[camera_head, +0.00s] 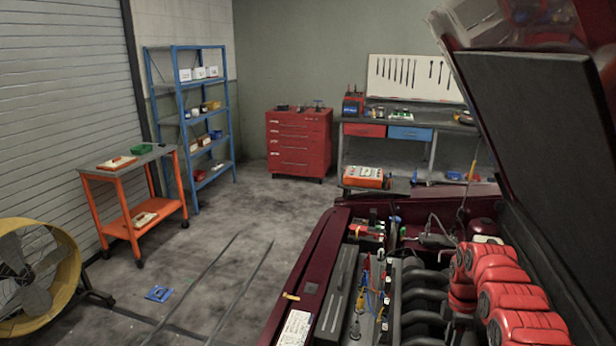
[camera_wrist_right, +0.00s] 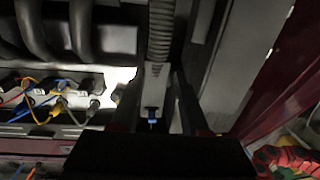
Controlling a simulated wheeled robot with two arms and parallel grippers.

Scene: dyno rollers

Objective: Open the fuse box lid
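The engine bay shows at the bottom right of the head view. I cannot identify the fuse box or its lid with certainty. A long dark grey box (camera_head: 338,295) lies along the left inner side of the bay. A red and green component (camera_head: 368,232) sits in the bay's far left corner. In the right wrist view my right gripper (camera_wrist_right: 158,100) has its dark fingers apart. A grey part with a small blue piece shows between or beyond them; contact cannot be told. My red right arm (camera_head: 500,285) covers the right part of the bay. My left gripper is not in view.
The raised hood (camera_head: 540,140) stands at the right. Intake hoses (camera_head: 425,295) and wired plugs (camera_head: 365,290) crowd the bay. A yellow fan (camera_head: 62,262), an orange cart (camera_head: 130,225) and a blue shelf (camera_head: 180,120) stand left. The floor between is mostly clear.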

